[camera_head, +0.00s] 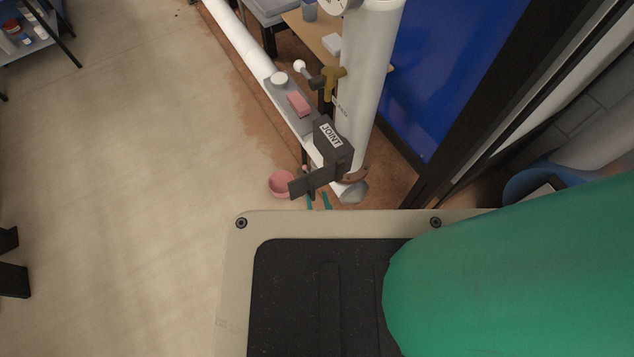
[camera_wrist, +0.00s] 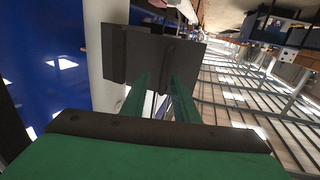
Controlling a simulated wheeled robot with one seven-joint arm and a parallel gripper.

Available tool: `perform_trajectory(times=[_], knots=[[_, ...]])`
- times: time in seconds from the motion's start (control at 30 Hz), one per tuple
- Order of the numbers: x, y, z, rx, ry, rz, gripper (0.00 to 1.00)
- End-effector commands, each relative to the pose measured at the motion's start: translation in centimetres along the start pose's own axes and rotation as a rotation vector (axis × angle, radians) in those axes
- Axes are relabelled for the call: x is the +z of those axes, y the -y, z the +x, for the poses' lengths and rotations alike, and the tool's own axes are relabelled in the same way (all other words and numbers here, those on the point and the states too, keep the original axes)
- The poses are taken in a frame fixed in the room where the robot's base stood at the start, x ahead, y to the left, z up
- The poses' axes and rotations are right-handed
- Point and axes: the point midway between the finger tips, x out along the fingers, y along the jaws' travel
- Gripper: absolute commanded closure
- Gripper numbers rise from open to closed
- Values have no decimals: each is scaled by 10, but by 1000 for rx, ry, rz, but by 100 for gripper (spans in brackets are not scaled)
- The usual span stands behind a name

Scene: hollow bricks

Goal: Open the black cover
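The black cover (camera_head: 312,182) is a dark flat plate that sticks out to the lower left from a dark box labelled JOINT (camera_head: 330,135) on the white pipe. In the wrist view the dark cover (camera_wrist: 165,55) stands straight ahead, beside the white pipe. My gripper (camera_wrist: 160,92) has two green fingers spread apart, with a gap between them. Their tips overlap the lower edge of the cover in the picture; I cannot tell if they touch it. In the head view the teal fingertips (camera_head: 318,201) show just below the cover, and nothing is seen between them.
The upright white pipe (camera_head: 372,75) stands behind the box. A lower pipe (camera_head: 240,40) runs to the upper left. A pink block (camera_head: 299,104) and a yellow-brown valve (camera_head: 331,82) are near it. A pink bowl (camera_head: 281,184) lies left of the cover.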

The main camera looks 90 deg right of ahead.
Motion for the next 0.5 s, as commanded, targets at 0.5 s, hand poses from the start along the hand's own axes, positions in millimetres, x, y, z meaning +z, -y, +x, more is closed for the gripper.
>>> perform_trajectory(times=[0.5], knots=[[1,-2,-82,5,2,-2,73]])
